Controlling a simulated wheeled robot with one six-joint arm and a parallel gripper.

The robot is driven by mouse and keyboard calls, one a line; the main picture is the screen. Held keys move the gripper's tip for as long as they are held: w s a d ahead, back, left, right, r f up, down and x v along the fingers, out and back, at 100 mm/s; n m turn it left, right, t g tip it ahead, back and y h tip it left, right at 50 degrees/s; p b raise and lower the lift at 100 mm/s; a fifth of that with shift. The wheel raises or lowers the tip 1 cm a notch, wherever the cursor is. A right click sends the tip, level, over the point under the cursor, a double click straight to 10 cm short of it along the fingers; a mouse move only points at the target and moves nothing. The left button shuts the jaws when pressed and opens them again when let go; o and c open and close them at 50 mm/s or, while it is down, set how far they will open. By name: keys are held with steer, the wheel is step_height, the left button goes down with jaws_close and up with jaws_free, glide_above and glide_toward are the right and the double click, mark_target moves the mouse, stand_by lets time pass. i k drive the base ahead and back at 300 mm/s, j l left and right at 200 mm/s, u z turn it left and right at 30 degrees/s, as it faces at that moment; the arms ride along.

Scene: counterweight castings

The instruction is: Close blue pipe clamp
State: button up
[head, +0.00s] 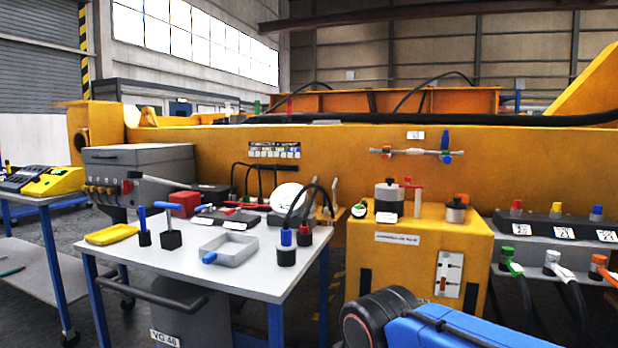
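A thin grey pipe (412,152) runs level along the face of the yellow beam. A blue clamp-like part (445,142) sits on the right part of this pipe, with a blue piece standing up and another bit below the pipe. It is small in the head view, and I cannot tell whether it is open or shut. A red part (386,152) sits on the left part of the same pipe. My blue arm link and dark round joint show at the bottom right, well in front of the pipe. My gripper is not in view.
A yellow cabinet (417,270) stands below the pipe, with grey cylinders on top. Right of it is a grey unit (560,250) with coloured hose connectors. At left, a white table (190,262) carries tools, a tray and a red box. Open space lies before the pipe above the cabinet.

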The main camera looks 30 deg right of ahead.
mark_target(445, 138)
steer(key=z, duration=1.55)
